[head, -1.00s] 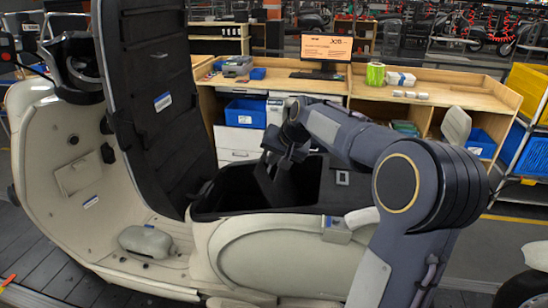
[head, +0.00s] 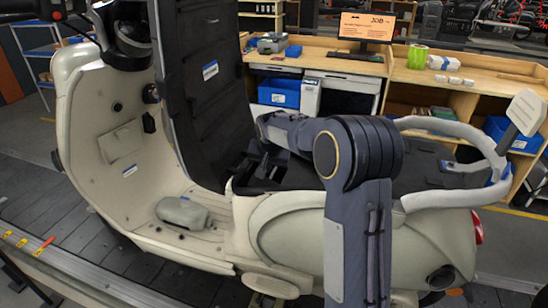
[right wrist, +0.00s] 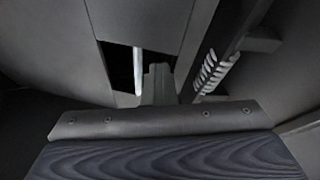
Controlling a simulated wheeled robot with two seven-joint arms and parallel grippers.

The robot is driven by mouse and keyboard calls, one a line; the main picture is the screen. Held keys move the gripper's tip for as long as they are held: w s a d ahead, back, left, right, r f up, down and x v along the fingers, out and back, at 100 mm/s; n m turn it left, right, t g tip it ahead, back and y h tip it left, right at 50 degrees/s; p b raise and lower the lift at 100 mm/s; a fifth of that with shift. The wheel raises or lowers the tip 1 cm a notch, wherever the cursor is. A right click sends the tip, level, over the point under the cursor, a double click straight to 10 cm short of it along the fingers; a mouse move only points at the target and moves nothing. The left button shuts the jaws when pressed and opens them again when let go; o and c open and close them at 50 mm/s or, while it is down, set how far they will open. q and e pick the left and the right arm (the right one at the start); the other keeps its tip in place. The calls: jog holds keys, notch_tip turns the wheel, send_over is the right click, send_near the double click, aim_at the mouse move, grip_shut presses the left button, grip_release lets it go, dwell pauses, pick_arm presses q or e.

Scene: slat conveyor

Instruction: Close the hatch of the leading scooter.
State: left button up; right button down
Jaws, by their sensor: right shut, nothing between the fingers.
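A cream scooter (head: 285,225) stands side-on, its front to the left. Its hatch (head: 207,110), a tall black panel with a small blue-and-white label, stands upright, tilted slightly left, behind the footwell. Its top runs out of the head view. The dark opening below it is partly covered by my right arm. My right gripper (head: 258,165) is shut and empty, low down just right of the hatch's base. Contact with the hatch cannot be told. The right wrist view shows the finger (right wrist: 158,85) close to dark surfaces. My left gripper is out of view.
A grey grab rail (head: 455,130) and a backrest pad (head: 527,112) rise at the scooter's rear. A wooden workbench (head: 425,77) with a monitor (head: 366,30) and blue bins (head: 279,92) stands behind. The slatted floor (head: 60,215) at left is clear.

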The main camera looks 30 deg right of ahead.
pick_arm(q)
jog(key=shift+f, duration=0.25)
pick_arm(e)
jog(key=shift+w+a+f, duration=0.2)
jog(key=shift+f, duration=0.35)
jog(key=shift+w+a+f, duration=0.15)
jog(key=shift+w+f, duration=0.05)
jog(key=shift+f, duration=0.3)
